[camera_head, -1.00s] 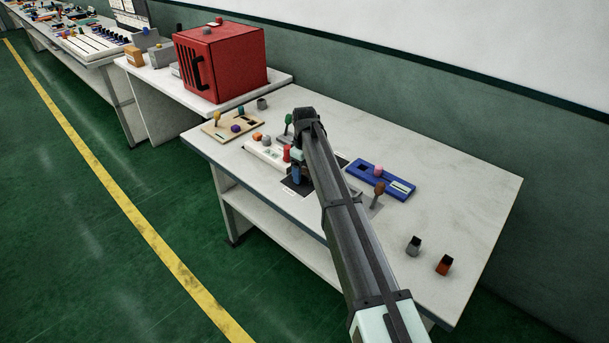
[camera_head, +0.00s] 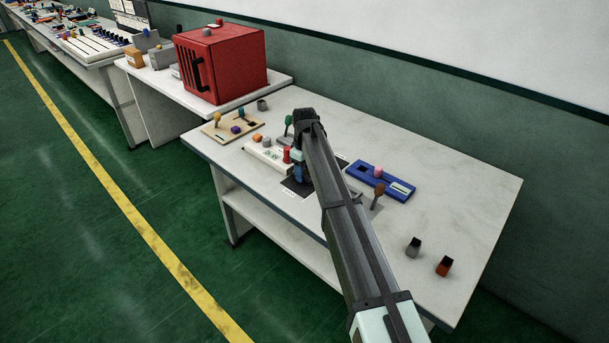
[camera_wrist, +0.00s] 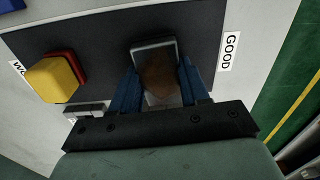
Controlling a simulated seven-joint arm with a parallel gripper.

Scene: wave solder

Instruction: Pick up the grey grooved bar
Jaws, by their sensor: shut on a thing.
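In the wrist view, a grey bar-like piece (camera_wrist: 154,62) with pale raised edges and a brownish middle stands between the blue fingers of my gripper (camera_wrist: 159,80). It looks like the grey grooved bar. The fingers are shut on its two sides. Its near part is hidden by the gripper body. Under it is a dark mat (camera_wrist: 108,32), beside the white "GOOD" label (camera_wrist: 230,51). I cannot tell whether the bar touches the mat. In the head view, my gripper (camera_head: 299,176) is low over the mat, and the bar is too small or hidden to make out.
A yellow block (camera_wrist: 54,79) is on the mat to the left, with a red part behind it. A pale slotted piece (camera_wrist: 84,110) lies nearer. A blue board (camera_head: 391,186), a brown-knobbed lever (camera_head: 378,190) and two small cups stand right of my arm.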

